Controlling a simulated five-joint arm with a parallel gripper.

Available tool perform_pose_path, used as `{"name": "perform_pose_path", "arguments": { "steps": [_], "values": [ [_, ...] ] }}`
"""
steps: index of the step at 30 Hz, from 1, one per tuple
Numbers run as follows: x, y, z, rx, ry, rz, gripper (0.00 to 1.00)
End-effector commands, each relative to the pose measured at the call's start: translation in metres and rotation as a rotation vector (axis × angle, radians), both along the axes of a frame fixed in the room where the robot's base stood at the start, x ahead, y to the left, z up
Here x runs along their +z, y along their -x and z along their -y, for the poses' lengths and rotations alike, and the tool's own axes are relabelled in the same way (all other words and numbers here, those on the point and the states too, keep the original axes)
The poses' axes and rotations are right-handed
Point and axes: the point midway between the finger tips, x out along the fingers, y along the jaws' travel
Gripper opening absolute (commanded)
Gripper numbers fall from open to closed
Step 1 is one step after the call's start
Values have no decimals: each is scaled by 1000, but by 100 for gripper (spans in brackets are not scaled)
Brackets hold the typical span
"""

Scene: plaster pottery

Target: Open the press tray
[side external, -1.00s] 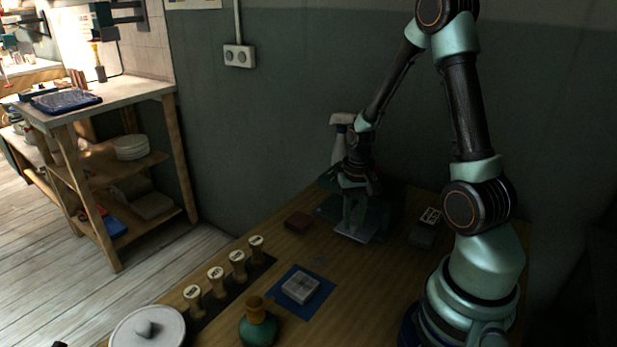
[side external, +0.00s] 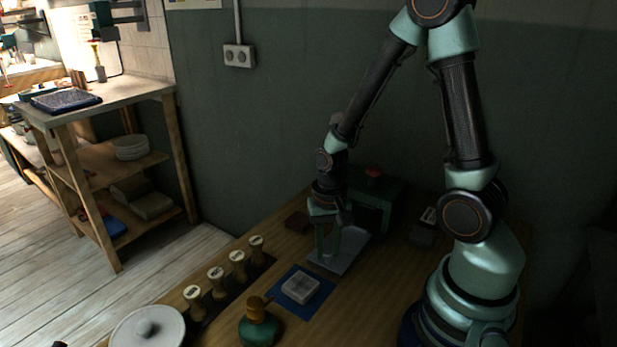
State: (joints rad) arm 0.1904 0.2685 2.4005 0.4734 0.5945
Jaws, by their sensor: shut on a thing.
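The press (side external: 377,212) is a dark green box with a red knob (side external: 374,172) on top, standing at the back of the bench against the wall. Its grey tray (side external: 352,250) is a flat plate that sticks well out of the dark opening in the press's front, toward the front left. My gripper (side external: 327,256) points down at the outer end of the tray and is shut on it. The exact grip on the tray, and any handle there, is too small and dark to make out. My arm hides part of the press's left side.
A blue mat (side external: 315,308) with a pale block (side external: 300,287) lies in front of the tray. A dark red block (side external: 297,221) sits left of my gripper. Several wooden-topped stamps (side external: 238,263) stand in a row at the left.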

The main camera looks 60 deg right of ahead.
Motion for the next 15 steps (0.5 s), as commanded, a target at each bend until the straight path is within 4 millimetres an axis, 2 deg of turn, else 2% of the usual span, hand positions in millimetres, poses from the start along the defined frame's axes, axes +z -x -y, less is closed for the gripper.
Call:
{"name": "perform_pose_path", "arguments": {
  "steps": [9, 10, 12, 15],
  "values": [
    [1, -2, -1, -1, 1, 7, 0],
    [1, -2, -1, -1, 1, 7, 37],
    [1, -2, -1, -1, 1, 6, 59],
    [1, -1, -1, -1, 1, 4, 59]
  ]
}}
